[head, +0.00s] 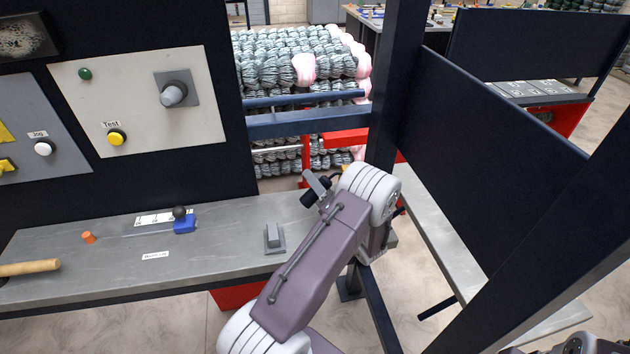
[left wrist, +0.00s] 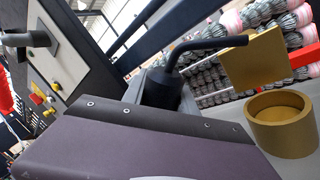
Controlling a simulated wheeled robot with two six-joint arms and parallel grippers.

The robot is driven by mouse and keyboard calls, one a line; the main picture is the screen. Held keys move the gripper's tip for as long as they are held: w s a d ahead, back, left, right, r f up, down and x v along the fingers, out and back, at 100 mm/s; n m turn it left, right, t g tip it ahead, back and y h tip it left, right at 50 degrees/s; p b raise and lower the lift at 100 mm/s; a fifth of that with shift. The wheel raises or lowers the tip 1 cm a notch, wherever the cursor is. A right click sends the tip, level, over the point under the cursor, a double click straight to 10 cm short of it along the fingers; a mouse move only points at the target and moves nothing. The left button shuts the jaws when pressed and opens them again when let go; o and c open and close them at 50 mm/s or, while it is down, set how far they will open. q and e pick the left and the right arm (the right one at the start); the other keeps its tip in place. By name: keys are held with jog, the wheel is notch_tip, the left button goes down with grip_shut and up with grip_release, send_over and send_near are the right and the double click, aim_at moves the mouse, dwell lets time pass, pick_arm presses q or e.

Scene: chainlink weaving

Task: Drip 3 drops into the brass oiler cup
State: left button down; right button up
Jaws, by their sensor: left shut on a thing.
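The brass oiler cup (left wrist: 282,127) is at the right of the left wrist view, round and open at the top. A flat brass plate (left wrist: 252,62), perhaps its lid, stands up just behind it. My left gripper (head: 322,190) is shut on a dark oil can (left wrist: 160,90). The can's thin bent spout (left wrist: 210,43) ends in front of the plate, above and left of the cup in the picture. No drop is visible. In the head view my left arm hides most of this area. My right gripper is not in view.
A grey bench (head: 110,265) holds a blue block with a black knob (head: 184,222), a wooden handle (head: 28,267) and a grey switch (head: 273,238). A dark post (head: 400,80) and panel (head: 490,150) stand to the right. Wool rolls (head: 290,60) fill racks behind.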

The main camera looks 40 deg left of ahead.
pick_arm(q)
notch_tip(320, 180, up, 5)
jog(key=p, duration=0.3)
jog(key=shift+p, duration=0.4)
jog(key=n+g+b, duration=0.1)
jog(key=n, duration=0.4)
jog(key=n+g+h+b, duration=0.1)
jog(key=n, duration=0.4)
jog(key=shift+n+h+b, duration=0.3)
jog(key=shift+b, duration=0.05)
